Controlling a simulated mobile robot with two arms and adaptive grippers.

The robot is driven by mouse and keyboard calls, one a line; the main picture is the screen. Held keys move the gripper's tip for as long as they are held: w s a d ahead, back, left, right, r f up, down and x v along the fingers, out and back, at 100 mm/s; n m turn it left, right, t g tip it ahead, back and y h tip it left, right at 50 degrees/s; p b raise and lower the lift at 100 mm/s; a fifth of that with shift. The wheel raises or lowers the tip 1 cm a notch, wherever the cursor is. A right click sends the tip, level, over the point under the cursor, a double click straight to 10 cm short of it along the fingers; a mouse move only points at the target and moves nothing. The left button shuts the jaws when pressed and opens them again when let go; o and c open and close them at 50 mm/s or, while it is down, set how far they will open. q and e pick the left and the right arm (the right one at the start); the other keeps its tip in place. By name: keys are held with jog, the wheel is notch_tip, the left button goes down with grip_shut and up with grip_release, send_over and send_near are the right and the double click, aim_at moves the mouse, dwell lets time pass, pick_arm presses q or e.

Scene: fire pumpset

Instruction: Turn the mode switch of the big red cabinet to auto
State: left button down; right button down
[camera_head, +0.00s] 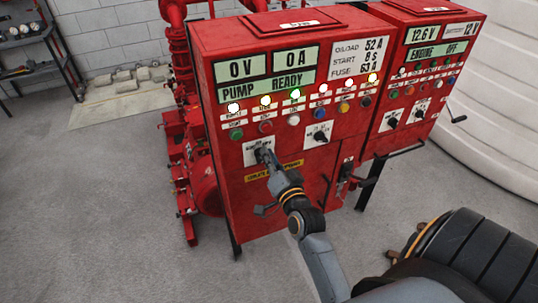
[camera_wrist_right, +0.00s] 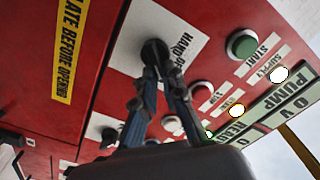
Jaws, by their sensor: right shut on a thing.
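The big red cabinet (camera_head: 290,205) stands in the middle of the head view, its front panel facing me. Its mode switch is a dark knob on a white plate at the lower left of the panel; the knob (camera_wrist_right: 155,50) shows in the right wrist view, beside the partly hidden lettering "HAND" and "OF". My right gripper (camera_head: 262,154) is shut on this knob, with its fingertips on both sides (camera_wrist_right: 160,68). The fingers hide much of the knob and plate, so I cannot tell which position it points to. My left gripper is not in view.
A second dark switch (camera_head: 319,137) sits to the right, below rows of buttons and lamps. A smaller red cabinet (camera_head: 405,139) adjoins at right. Red pipework (camera_head: 182,75) stands behind at left. A white ribbed tank (camera_head: 495,105) is at far right. Grey floor is clear at front left.

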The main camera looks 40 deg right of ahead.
jog(key=shift+w+r+m, duration=0.1)
jog(key=shift+r+m, duration=0.2)
jog(key=c, duration=1.4)
grip_release()
jog(key=shift+c, duration=0.2)
jog(key=shift+w+f, duration=0.1)
jog(key=shift+f, duration=0.05)
jog(key=shift+f, duration=0.1)
jog(key=v, duration=1.2)
jog(key=shift+d+f, duration=0.1)
